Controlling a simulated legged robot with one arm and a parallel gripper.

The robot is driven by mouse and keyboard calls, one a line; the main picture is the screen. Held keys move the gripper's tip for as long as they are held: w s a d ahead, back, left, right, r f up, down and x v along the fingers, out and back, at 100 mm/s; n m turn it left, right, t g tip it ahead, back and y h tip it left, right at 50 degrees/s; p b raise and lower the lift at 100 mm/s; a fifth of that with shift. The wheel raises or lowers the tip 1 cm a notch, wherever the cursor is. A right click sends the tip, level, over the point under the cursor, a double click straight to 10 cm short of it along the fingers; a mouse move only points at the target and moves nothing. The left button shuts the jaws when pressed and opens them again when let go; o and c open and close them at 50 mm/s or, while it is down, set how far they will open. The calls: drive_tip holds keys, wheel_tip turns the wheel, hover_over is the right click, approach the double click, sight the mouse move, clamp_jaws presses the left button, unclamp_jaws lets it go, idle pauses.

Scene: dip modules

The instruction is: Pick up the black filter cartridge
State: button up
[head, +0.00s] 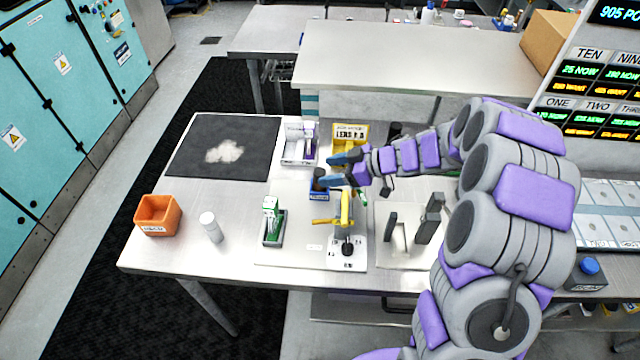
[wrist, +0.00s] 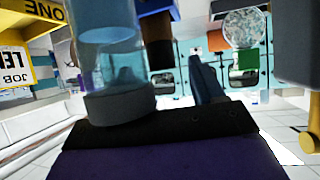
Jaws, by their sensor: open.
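A dark, round-ended piece (head: 319,173) shows at my fingertips in the head view, above a small blue bin (head: 320,193). It looks like the black filter cartridge, but it is small and partly covered by my gripper. My gripper (head: 333,170) is open, with its blue fingers reaching left over that bin. In the wrist view a dark grey, round cap (wrist: 118,105) on a clear bluish body stands close to the camera, at the left of one dark blue finger (wrist: 206,80). I cannot tell whether the fingers touch it.
A yellow bin (head: 349,134) and a white bin (head: 299,144) stand behind my gripper. A yellow-handled fixture (head: 346,225), a green-and-white device (head: 271,222) and grey posts (head: 430,218) stand in front. A white cylinder (head: 210,227) and an orange bin (head: 157,214) are farther left.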

sight(322, 172)
drive_tip(key=shift+b+x, duration=0.6)
drive_tip(key=shift+x, duration=1.35)
drive_tip(key=shift+s+a+r, duration=0.1)
drive_tip(key=shift+c, duration=0.2)
drive_tip(key=c, duration=1)
drive_tip(key=shift+c, duration=0.2)
